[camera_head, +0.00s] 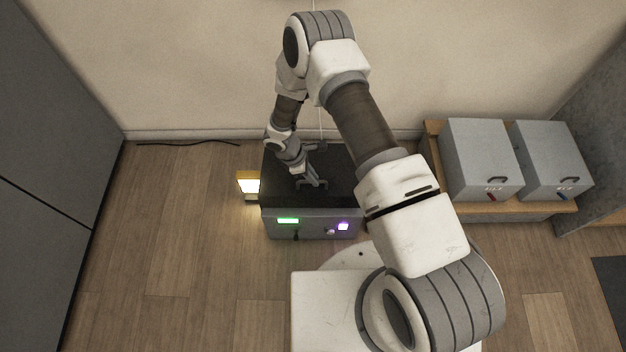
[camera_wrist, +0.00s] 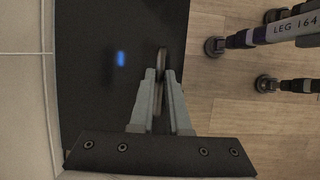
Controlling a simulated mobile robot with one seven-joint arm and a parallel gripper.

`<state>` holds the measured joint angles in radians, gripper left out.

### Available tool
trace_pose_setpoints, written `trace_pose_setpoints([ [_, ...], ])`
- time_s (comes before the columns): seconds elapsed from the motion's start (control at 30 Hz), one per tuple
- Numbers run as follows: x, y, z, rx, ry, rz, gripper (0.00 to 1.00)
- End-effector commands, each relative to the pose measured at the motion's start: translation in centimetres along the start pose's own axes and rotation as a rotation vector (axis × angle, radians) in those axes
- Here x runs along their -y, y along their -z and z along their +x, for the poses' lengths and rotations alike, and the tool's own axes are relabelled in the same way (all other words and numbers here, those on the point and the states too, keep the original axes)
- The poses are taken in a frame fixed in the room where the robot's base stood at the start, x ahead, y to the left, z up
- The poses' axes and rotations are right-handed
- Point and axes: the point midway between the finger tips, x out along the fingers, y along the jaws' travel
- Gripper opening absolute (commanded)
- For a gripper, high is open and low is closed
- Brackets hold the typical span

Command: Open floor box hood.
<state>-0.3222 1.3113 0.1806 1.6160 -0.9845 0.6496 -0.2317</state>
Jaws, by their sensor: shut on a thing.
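The floor box (camera_head: 311,229) stands on the floor against the wall, with a grey front bearing a green light and a purple light. Its dark hood (camera_head: 280,180) covers the top; I cannot tell whether it is raised at all. The hood also fills the left middle of the wrist view (camera_wrist: 95,95), with a blue glint on it. My gripper (camera_head: 314,185) is over the hood near its front edge. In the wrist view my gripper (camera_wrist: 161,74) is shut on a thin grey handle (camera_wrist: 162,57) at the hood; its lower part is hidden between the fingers.
A small lit yellow lamp (camera_head: 248,183) stands close to the box's left side. Two grey boxes (camera_head: 480,160) with handles sit on a wooden stand (camera_head: 433,145) at right. A black cable (camera_head: 190,143) lies along the wall. The wooden floor at left is clear.

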Motion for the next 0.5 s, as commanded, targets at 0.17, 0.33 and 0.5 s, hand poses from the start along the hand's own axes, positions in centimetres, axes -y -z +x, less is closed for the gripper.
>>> trace_pose_setpoints([
  [0.17,-1.3,-0.7,-1.9,-0.004,0.093,-0.032,0.00],
  [0.33,-2.4,-1.3,-3.5,-0.002,0.133,-0.055,0.00],
  [0.5,-3.8,-1.9,-4.8,-0.001,0.128,-0.054,0.00],
])
